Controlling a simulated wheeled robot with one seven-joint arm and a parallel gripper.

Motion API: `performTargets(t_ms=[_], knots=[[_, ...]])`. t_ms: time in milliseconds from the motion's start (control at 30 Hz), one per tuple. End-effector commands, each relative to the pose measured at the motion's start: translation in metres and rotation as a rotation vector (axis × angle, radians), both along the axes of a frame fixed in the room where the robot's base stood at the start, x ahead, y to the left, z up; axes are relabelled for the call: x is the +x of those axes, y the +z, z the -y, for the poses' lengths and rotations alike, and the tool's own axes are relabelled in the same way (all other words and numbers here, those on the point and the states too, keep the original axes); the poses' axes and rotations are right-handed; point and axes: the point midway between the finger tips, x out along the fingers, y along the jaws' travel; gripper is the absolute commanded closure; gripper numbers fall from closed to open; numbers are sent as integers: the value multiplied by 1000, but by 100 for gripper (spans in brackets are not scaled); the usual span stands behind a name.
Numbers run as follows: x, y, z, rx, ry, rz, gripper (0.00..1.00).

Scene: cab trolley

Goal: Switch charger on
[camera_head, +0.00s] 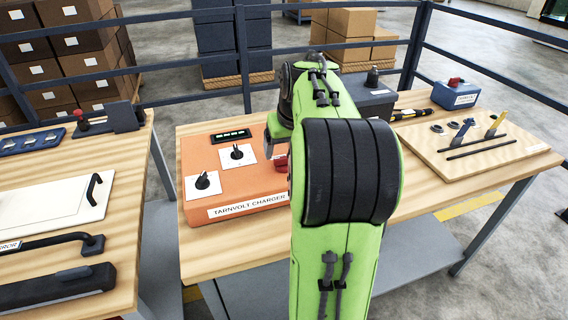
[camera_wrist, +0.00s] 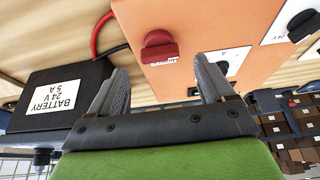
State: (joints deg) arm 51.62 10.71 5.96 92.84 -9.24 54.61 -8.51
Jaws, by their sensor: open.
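The orange charger (camera_head: 235,192), labelled Tarnvolt Charger, stands on the wooden table. It has two black knobs (camera_head: 203,182) on white plates and a dark display (camera_head: 231,136) with green lights. A red switch (camera_wrist: 160,48) with a small label sits on the charger in the wrist view; only a red bit shows beside my arm in the head view. My gripper (camera_wrist: 161,66) is open and empty. Its fingers are spread to either side of the red switch, which appears just beyond the fingertips, apart from them.
A dark battery (camera_wrist: 62,92) marked 24V 5A stands beside the charger, with red and black cables nearby. To the right are a wooden board (camera_head: 470,150) with tools and a blue box (camera_head: 455,94). A second table (camera_head: 70,170) stands left, across a gap.

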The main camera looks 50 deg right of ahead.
Motion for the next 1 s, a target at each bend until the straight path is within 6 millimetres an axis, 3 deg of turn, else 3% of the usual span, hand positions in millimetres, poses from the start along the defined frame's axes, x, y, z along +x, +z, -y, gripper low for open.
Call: performTargets(t_ms=[33, 200, 500, 867, 1000], knots=[[4, -15, 2, 3, 2, -2, 19], [12, -35, 6, 0, 2, 0, 19], [14, -37, 7, -1, 1, 1, 19], [14, -36, 7, -1, 1, 1, 72], [14, -36, 7, -1, -2, 1, 75]])
